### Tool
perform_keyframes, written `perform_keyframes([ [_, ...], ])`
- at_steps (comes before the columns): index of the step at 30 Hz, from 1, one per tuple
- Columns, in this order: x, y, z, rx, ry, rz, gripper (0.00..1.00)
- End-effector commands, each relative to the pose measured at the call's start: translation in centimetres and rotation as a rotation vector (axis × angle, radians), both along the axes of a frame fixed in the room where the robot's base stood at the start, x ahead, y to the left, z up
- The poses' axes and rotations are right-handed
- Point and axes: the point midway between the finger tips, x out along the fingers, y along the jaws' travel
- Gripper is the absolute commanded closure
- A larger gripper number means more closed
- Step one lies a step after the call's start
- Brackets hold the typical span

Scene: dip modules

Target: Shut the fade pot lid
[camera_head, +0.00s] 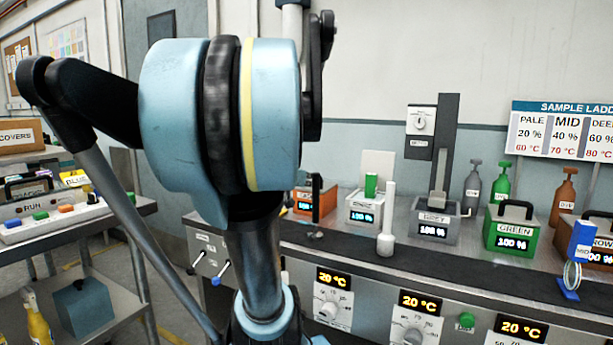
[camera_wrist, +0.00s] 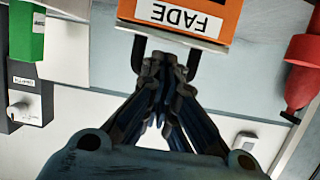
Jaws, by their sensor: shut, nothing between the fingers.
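The orange fade pot (camera_wrist: 186,14) is at the top of the upside-down wrist view, with its white FADE label facing me. A thin grey lid edge (camera_wrist: 172,36) runs along it, and the lid looks flat on the pot. Two dark posts of the lid handle (camera_wrist: 193,62) stick out from that edge. My gripper (camera_wrist: 166,62) is shut and empty, its fingertips in front of the handle's middle; I cannot tell if they touch it. In the head view the fade pot (camera_head: 326,202) is partly hidden behind my arm, which also hides my gripper.
A white pot (camera_head: 366,209) and a grey pot (camera_head: 434,228) with raised lids stand to the right, then a closed green pot (camera_head: 510,240). A white post (camera_head: 387,225) stands on the black counter strip.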

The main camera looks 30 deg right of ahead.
Motion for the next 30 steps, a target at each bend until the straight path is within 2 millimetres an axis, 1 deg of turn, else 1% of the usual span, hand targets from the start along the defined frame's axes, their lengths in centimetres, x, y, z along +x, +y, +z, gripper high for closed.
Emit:
perform_keyframes([
  [7, -0.1, 0.2, -0.6, 0.0, 0.0, 0.0, 1.0],
  [21, -0.1, 0.2, -0.7, 0.0, 0.0, 0.0, 1.0],
  [26, -0.1, 0.1, 0.0, 0.0, 0.0, -0.001, 1.0],
  [30, -0.2, 0.0, 1.4, -0.001, 0.001, -0.003, 1.0],
])
